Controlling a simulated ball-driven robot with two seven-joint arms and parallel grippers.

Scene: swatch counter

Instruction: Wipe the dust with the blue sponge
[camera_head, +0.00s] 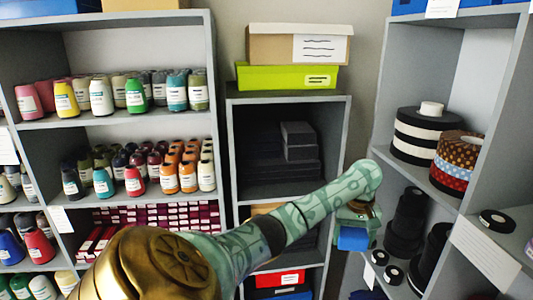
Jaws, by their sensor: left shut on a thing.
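My left arm reaches in from the bottom, and its gripper (357,226) is in front of the gap between the middle shelf unit and the right shelf unit. It is shut on the blue sponge (352,239), which shows just under it. The gripper's upper parts and fingers partly hide the sponge. I cannot make out any dust in this view. My right gripper is not in view.
The left shelf unit (217,60) holds several rows of thread cones (102,95). The middle unit (232,150) carries a green box (270,77) on top.

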